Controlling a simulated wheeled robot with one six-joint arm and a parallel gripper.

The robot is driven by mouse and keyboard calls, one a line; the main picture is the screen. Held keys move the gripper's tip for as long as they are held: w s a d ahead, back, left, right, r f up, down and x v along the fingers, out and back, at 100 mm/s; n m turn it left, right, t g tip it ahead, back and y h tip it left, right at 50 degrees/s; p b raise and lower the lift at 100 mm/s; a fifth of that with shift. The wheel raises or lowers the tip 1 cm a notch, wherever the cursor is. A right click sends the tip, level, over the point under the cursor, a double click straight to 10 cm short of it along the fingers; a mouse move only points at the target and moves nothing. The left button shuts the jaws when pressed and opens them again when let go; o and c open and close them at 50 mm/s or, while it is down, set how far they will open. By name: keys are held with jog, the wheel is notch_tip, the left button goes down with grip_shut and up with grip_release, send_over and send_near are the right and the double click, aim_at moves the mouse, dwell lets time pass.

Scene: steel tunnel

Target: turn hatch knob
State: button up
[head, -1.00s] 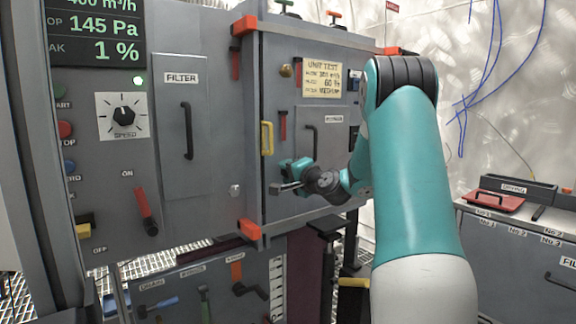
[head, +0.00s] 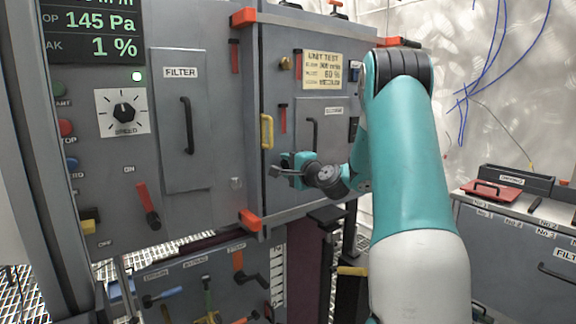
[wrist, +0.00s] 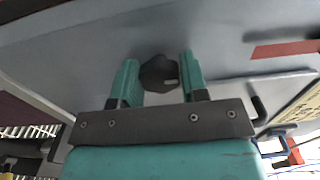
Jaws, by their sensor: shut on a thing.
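The black hatch knob (wrist: 158,73) shows in the wrist view on a grey panel. It has a lobed rim and a small light mark on its right side. My gripper (wrist: 160,82) has its teal fingers on either side of the knob and is shut on it. In the head view, my gripper (head: 288,165) is at the lower left of the grey hatch door (head: 345,72), below the yellow handle (head: 267,131).
A black handle (head: 313,133) is on a panel right of my gripper. A filter panel (head: 182,125) and a speed dial (head: 124,112) are at left. Orange corner pieces (head: 250,220) stick out from the cabinet. A counter with a red lidded item (head: 492,190) stands at right.

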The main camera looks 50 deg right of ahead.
jog(key=o, duration=0.6)
jog(key=shift+o, duration=0.2)
jog(key=b+v, duration=0.3)
jog(key=v, duration=1.4)
jog(key=shift+s, duration=0.2)
jog(key=shift+a, duration=0.1)
